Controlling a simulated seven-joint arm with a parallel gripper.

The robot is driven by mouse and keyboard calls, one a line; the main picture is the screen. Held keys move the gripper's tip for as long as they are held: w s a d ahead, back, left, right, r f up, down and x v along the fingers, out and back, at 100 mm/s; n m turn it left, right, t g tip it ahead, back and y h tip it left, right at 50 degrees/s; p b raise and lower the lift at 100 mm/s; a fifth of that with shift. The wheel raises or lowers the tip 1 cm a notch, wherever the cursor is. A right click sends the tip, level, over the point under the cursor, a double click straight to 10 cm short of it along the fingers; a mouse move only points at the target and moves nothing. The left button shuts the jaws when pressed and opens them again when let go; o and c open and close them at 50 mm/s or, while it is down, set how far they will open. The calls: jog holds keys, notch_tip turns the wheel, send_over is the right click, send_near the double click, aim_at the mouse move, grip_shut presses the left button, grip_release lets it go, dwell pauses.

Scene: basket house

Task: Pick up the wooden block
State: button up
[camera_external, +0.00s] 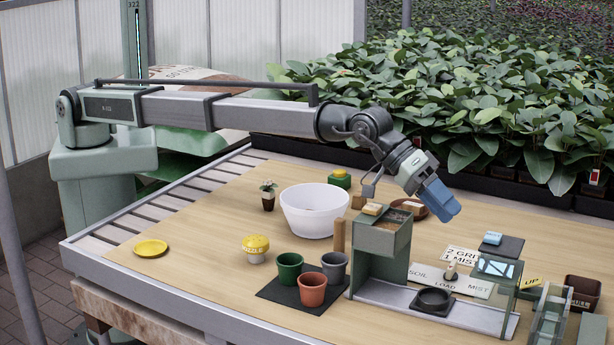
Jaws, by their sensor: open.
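A small brown wooden block (358,201) shows on the table between the white bowl (314,212) and a green box-topped stand (384,230). A pale tan block-shaped piece (373,209) rests on the stand's top edge. An upright wooden peg or post (339,235) stands just left of the stand. I cannot tell which of these is the task's block. My gripper (440,208), with blue fingers, is open and tilted down to the right. It is above the table, right of the stand and apart from these pieces. The gap between its fingers is hard to see.
A brown dish (412,208) sits partly behind my gripper. Green, grey and red pots (313,289) stand on a dark mat at the front. The table's left side is mostly free.

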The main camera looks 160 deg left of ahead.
jog(key=s+a+f+m+g+h, duration=0.1)
jog(key=s+a+f+m+g, duration=0.15)
jog(key=s+a, duration=0.7)
jog(key=m+g+h, duration=0.6)
jog(key=m, duration=0.1)
send_over(415, 205)
jog(key=w, duration=0.1)
jog(key=f, duration=0.8)
jog(key=a+f, duration=0.1)
jog(key=f, duration=0.2)
jog(key=shift+f, duration=0.4)
jog(key=shift+s+d+f, duration=0.1)
jog(key=shift+d+f, duration=0.1)
jog(key=shift+f, duration=0.2)
jog(key=shift+s+d+f, duration=0.1)
jog(key=shift+s+f, duration=0.1)
jog(key=shift+f, duration=0.9)
jog(key=shift+s+d+f, duration=0.1)
jog(key=shift+s+f, duration=0.05)
jog(key=shift+f, duration=0.95)
jog(key=shift+c, duration=0.4)
